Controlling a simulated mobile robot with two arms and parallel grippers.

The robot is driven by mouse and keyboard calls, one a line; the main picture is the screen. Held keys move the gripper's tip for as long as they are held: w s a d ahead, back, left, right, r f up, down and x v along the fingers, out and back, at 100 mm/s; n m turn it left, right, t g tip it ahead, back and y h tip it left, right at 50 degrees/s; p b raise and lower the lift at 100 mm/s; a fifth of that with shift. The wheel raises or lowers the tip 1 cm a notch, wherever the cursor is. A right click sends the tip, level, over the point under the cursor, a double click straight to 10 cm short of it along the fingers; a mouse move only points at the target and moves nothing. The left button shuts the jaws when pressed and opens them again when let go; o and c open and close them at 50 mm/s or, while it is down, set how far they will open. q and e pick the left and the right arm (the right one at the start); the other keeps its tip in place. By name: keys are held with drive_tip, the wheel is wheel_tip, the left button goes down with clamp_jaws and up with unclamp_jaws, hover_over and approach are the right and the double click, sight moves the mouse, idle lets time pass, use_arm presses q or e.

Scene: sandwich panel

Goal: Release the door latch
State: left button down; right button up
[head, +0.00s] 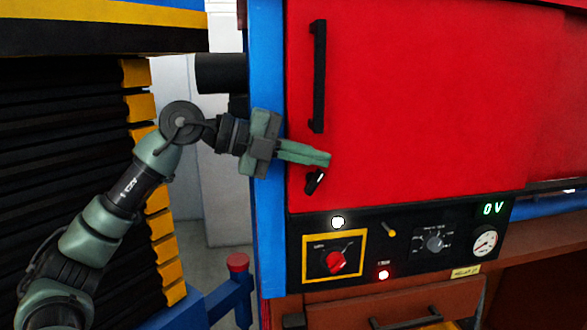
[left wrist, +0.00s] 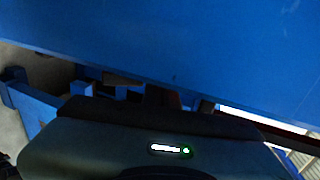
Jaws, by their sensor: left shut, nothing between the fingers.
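The red door (head: 420,100) fills the right of the head view, with a vertical black handle (head: 318,76) near its left edge. A small black latch (head: 315,182) with a light tip sits below the handle, near the door's lower left corner. My left gripper (head: 327,159) is shut and empty, its fingertips just above the latch; I cannot tell whether they touch it. The left wrist view shows mostly a blue surface (left wrist: 180,40) and the dark gripper body; the latch is hidden there. My right gripper is not in view.
Below the door is a black control panel (head: 400,262) with a red rotary switch (head: 336,262), lit lamps, a gauge (head: 485,243) and a display reading 0 V. A blue post (head: 268,60) borders the door. Black stacked slats (head: 65,150) stand at left.

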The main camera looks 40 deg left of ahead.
use_arm(q)
drive_tip(key=shift+r, duration=0.1)
idle(0.7)
drive_tip(key=shift+r+p, duration=0.75)
drive_tip(key=shift+p, duration=0.05)
drive_tip(key=shift+a, duration=0.1)
